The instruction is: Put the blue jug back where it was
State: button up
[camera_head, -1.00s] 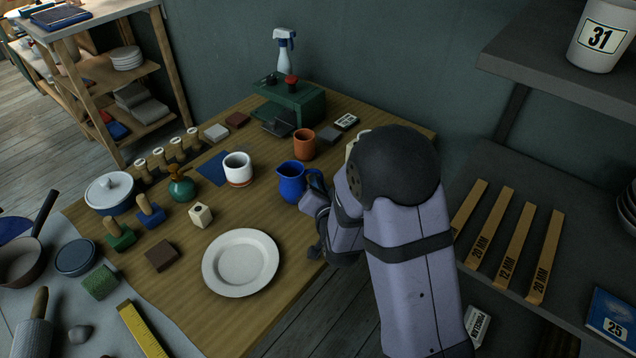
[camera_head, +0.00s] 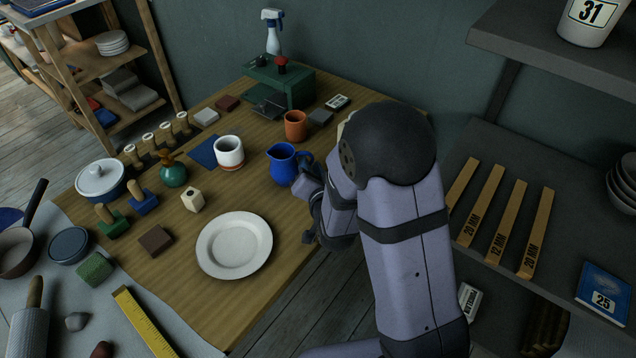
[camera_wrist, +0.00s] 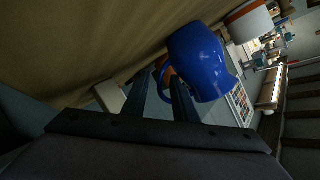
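The blue jug (camera_head: 281,166) is on the wooden table (camera_head: 262,205), near its right edge, with its handle toward my gripper. I cannot tell whether its base is touching the wood. My gripper (camera_head: 309,182) is just right of the jug, partly hidden by my arm. In the wrist view the jug (camera_wrist: 200,62) fills the upper middle, and its handle shows between the two dark fingers (camera_wrist: 164,92). The fingers stand apart, with a gap around the handle. An orange patch shows behind the handle.
An orange cup (camera_head: 295,126) stands behind the jug. A white cup (camera_head: 229,150) is left of it, beside a flat blue square (camera_head: 203,152). A white plate (camera_head: 234,245) lies in front. A green box (camera_head: 283,85) is at the back. Bare wood lies between plate and jug.

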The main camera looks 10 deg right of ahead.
jog(key=v, duration=0.3)
jog(key=shift+s, duration=0.2)
jog(key=shift+s+r+p, duration=0.15)
jog(key=shift+r+p, duration=0.15)
jog(key=shift+p, duration=1)
jog(key=shift+s+r+p, duration=0.1)
jog(key=shift+p, duration=0.4)
jog(key=shift+s+r+p, duration=0.1)
jog(key=shift+s+p, duration=0.1)
jog(key=shift+p, duration=0.95)
jog(key=p+v, duration=0.1)
jog(key=p, duration=0.3)
jog(key=shift+s, duration=0.3)
jog(key=p+v, duration=0.2)
jog(key=v, duration=0.1)
jog(key=shift+s+p, duration=0.15)
jog(key=shift+p, duration=0.3)
jog(key=shift+s+d+r+p, duration=0.1)
jog(key=shift+s+p, duration=0.6)
jog(key=shift+p, duration=0.2)
